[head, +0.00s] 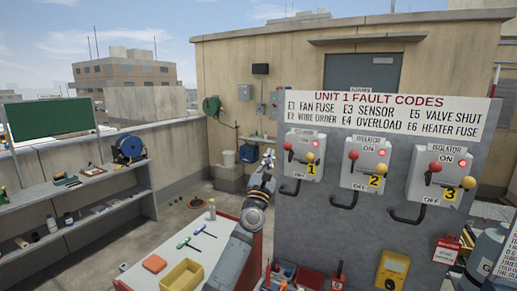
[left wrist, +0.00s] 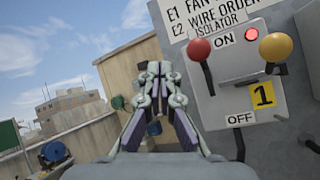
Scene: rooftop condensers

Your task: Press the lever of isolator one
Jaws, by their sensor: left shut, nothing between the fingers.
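Isolator one is a light grey box (head: 298,172) at the left of the grey panel, marked with a yellow number 1 and the words ON and OFF. It carries a lever with a red ball (head: 287,146), a yellow ball (head: 310,157) and a lit red lamp (head: 315,143). In the left wrist view the red ball (left wrist: 199,49) stands up near ON, and the yellow ball (left wrist: 275,46) is to its right. My left gripper (head: 268,156) is shut and empty, left of the box and apart from it in the picture. My right gripper is not in view.
Isolators two (head: 367,165) and three (head: 437,177) sit to the right on the same panel (head: 300,225). Below left is a workbench (head: 215,225) with tools and a yellow bin (head: 182,275). Open air lies left of the panel edge.

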